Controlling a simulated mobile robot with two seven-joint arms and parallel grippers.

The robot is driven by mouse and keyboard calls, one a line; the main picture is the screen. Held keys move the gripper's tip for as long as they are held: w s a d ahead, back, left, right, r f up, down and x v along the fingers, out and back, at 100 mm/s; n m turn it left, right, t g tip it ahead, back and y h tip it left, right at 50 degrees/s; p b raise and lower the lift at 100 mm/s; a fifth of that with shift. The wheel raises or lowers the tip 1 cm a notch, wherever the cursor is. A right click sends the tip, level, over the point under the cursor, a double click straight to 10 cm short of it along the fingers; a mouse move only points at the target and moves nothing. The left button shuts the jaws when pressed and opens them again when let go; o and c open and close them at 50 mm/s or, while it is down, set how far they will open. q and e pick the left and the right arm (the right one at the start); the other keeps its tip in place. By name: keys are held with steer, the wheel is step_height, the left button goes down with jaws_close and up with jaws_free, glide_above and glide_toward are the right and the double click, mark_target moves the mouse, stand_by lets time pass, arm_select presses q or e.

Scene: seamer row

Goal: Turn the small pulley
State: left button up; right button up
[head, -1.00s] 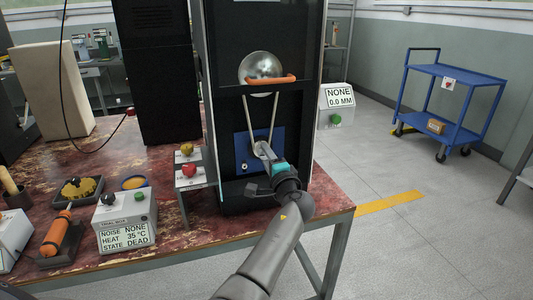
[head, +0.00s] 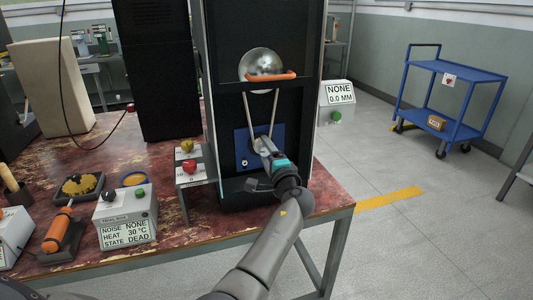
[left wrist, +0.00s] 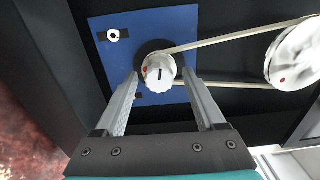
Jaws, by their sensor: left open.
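The small pulley (left wrist: 159,72) is a pale round knob with a dark slot and a red dot on its left side, on a blue plate (left wrist: 178,25). A belt (left wrist: 235,37) runs from it to the large silver pulley (left wrist: 295,54), which also shows in the head view (head: 261,62). My left gripper (left wrist: 160,84) is open, one finger on each side of the small pulley; I cannot tell whether they touch it. In the head view my left gripper (head: 265,146) largely hides the small pulley. My right gripper is not in view.
An orange bar (head: 271,76) crosses in front of the large pulley. A stand with red and yellow buttons (head: 189,166) is close left of the gripper. A grey box (head: 126,214) reads NOISE NONE, HEAT 30 °C, STATE DEAD. A display (head: 340,95) reads NONE, 0.0 MM.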

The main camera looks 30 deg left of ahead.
arm_select(q)
steer(key=shift+s+d, duration=0.15)
steer(key=shift+d, duration=0.05)
steer(key=p+v, duration=0.2)
steer(key=v, duration=1.2)
steer(key=shift+s+d+p, duration=0.25)
steer(key=shift+s+p, duration=0.05)
steer(key=shift+p, duration=0.05)
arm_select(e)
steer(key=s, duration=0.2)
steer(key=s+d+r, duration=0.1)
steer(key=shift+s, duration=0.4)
